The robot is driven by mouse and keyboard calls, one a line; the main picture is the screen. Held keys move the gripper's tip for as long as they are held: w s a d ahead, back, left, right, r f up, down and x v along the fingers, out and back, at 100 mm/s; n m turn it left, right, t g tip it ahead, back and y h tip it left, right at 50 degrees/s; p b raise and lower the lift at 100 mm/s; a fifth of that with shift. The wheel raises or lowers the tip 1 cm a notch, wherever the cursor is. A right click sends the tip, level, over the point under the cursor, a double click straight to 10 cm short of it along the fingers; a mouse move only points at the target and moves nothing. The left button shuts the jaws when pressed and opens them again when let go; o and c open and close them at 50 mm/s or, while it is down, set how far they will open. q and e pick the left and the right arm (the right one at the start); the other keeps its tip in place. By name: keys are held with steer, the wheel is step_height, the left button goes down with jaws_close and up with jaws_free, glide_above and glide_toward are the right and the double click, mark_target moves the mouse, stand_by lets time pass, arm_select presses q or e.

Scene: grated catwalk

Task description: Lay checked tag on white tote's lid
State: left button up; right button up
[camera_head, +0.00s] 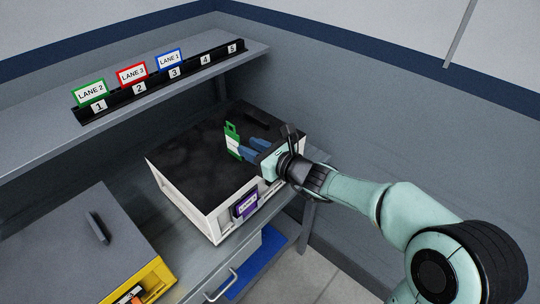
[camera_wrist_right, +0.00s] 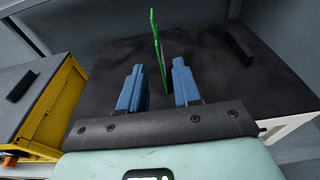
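The white tote (camera_head: 206,222) stands on the lower bench with a flat, dark lid (camera_head: 195,150) on top; the lid also shows in the right wrist view (camera_wrist_right: 215,60). A green-edged tag with a white face (camera_head: 233,140) is upright over the lid, seen edge-on in the right wrist view (camera_wrist_right: 156,45). I cannot tell whether its lower edge touches the lid. My right gripper (camera_head: 248,149) is low over the lid; its blue fingers stand apart on either side of the tag's near end, with gaps showing in the wrist view (camera_wrist_right: 159,85). My left gripper is out of view.
A purple tag (camera_head: 246,205) is on the white tote's front. The lid has a dark handle (camera_head: 257,118). A yellow tote (camera_head: 157,282) with a grey lid stands at left. An upper shelf holds a numbered rack (camera_head: 160,77) with three framed lane cards; slots 4 and 5 are empty.

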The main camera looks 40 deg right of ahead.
steer(key=s+r, duration=0.1)
steer(key=s, duration=0.6)
steer(key=shift+s+d+r, duration=0.15)
steer(key=shift+d, duration=0.1)
